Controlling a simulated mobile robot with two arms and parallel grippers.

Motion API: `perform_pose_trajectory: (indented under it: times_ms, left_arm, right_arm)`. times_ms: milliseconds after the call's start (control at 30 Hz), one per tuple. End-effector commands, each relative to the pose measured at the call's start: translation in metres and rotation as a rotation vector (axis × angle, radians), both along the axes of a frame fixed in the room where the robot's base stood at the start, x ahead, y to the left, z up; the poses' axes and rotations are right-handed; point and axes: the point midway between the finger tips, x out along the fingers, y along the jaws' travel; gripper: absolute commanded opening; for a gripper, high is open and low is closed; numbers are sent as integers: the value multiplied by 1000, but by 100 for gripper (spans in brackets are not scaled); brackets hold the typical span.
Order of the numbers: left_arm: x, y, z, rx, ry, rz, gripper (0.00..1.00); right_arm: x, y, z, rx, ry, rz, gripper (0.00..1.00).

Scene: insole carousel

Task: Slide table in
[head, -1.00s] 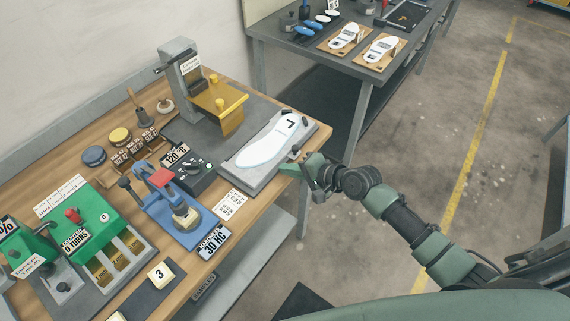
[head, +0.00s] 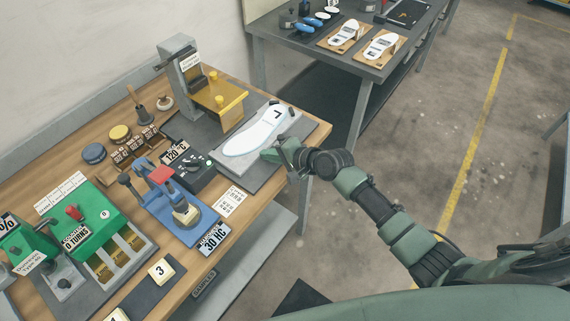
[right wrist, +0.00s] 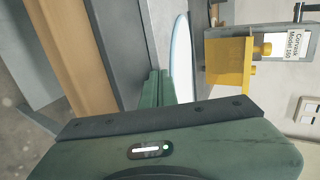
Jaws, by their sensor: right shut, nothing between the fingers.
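The grey slide table (head: 243,171) sits on the front right part of the wooden bench. A white insole (head: 255,136) marked 7 lies on it, and part of the insole's edge shows in the right wrist view (right wrist: 182,58). The press with a yellow plate (head: 232,104) stands behind and to the left of the slide table. My right gripper (head: 273,154) is shut and empty at the slide table's near right side; its fingertips also show in the right wrist view (right wrist: 159,82). I cannot tell whether they touch the table. My left gripper is not in view.
A control box (head: 190,165) with a 120 °C label and a blue hardness tester (head: 178,212) stand left of the slide table. A green machine (head: 95,225) is further left. A second bench (head: 290,48) with insoles stands behind. Floor at right is clear.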

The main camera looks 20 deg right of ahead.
Motion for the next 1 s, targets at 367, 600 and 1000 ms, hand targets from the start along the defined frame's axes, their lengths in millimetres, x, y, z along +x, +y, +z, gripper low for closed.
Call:
perform_pose_trajectory:
  times_ms: [367,600,1000]
  left_arm:
    - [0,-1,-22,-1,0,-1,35]
    - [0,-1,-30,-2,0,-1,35]
    - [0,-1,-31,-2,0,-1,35]
  right_arm:
    - [63,51,-2,1,0,2,0]
    - [83,65,-2,0,2,0,0]
    - [88,69,1,1,-2,0,0]
